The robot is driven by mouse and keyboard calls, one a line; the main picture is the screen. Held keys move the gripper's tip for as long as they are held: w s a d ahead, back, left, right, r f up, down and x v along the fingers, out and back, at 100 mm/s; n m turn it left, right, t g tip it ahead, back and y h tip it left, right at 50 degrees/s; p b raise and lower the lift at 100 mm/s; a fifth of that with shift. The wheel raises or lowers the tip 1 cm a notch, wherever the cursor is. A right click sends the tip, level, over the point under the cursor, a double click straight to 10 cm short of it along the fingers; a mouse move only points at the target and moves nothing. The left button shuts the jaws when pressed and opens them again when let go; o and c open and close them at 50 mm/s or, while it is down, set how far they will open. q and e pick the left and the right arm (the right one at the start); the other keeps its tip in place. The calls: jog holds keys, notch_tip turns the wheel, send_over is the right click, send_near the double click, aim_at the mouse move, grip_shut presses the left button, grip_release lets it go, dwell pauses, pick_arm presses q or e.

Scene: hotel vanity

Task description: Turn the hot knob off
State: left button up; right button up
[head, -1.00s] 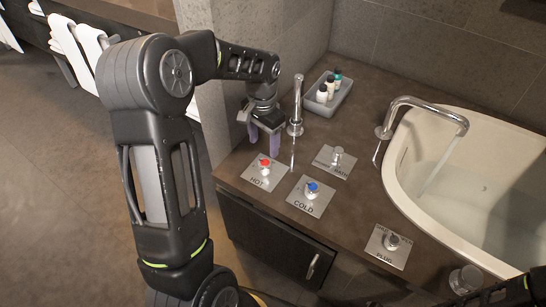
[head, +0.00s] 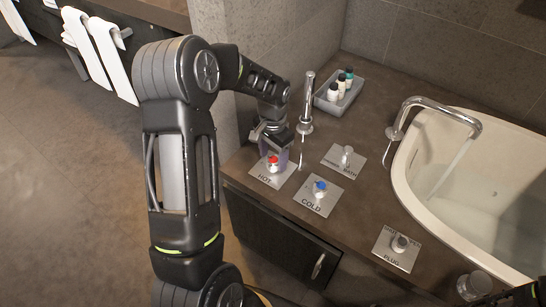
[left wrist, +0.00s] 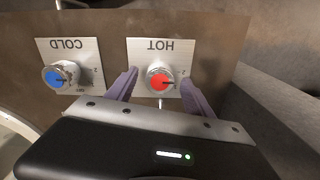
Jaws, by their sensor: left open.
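The hot knob (head: 272,163) has a red cap and stands on a metal plate marked HOT (head: 265,179) near the counter's left front edge. It also shows in the left wrist view (left wrist: 159,80), its red face toward the camera. My left gripper (head: 275,158) is open at the hot knob. In the left wrist view its two purple fingers (left wrist: 157,90) are on either side of the knob, with gaps visible in that view. I cannot tell whether either finger touches it. A small part of my right arm shows at the lower right corner; its gripper is not seen.
The blue cold knob (head: 319,188) stands close by on its own plate. A shower/bath knob (head: 347,155) and a plug knob (head: 399,243) are farther right. A tall spout (head: 307,105), a tray (head: 355,92) of bottles and a tub (head: 425,205) with running water are behind and right.

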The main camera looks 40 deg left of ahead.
pick_arm(q)
jog(key=shift+c, duration=0.5)
grip_shut()
